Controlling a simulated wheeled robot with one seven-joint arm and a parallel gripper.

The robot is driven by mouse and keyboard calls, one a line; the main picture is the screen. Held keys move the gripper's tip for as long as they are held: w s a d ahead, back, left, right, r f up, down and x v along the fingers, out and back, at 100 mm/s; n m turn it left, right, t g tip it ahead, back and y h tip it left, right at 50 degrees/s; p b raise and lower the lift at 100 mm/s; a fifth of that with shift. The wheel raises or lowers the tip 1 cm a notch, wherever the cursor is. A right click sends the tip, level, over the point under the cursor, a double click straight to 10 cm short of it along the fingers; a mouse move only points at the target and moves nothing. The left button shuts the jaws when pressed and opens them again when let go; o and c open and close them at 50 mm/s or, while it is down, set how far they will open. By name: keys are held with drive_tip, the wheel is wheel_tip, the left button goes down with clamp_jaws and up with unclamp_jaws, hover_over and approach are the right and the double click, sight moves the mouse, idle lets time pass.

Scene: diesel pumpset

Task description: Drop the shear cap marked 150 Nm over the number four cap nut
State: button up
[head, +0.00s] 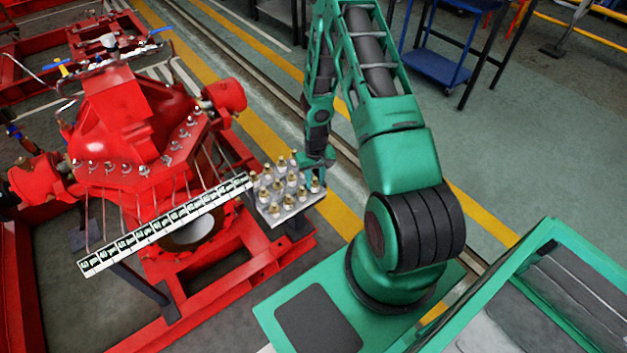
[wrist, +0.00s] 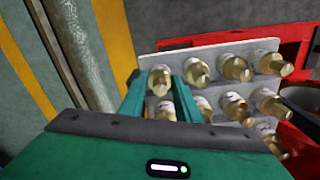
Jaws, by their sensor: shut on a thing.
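My gripper (head: 318,165) is at the right side of a light plate (head: 274,221) that carries several caps, pale below with brass-coloured tops. In the wrist view, the green fingers (wrist: 160,86) are closed on either side of one cap (wrist: 159,76) at the end of a row, near the plate's edge. It appears to be still among the others at the plate. The 150 Nm marking cannot be read. Several cap nuts (head: 125,168) stand along the flange of the red pump casing (head: 125,110). Which is number four cannot be told at this size.
A long white label strip (head: 165,222) runs before the pump, left of the plate, its print too small to read. Thin rods rise behind it. Other caps (wrist: 235,68) stand close beside my fingers. Red frame rails (head: 205,300) lie below.

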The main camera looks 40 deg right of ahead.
drive_tip(key=shift+f, duration=0.2)
drive_tip(key=o, duration=1.2)
drive_tip(key=shift+f, duration=0.1)
drive_tip(key=shift+c, duration=0.2)
wheel_tip(320, 180, up, 11)
drive_tip(key=shift+w+f, duration=0.1)
wheel_tip(320, 180, up, 7)
idle(0.5)
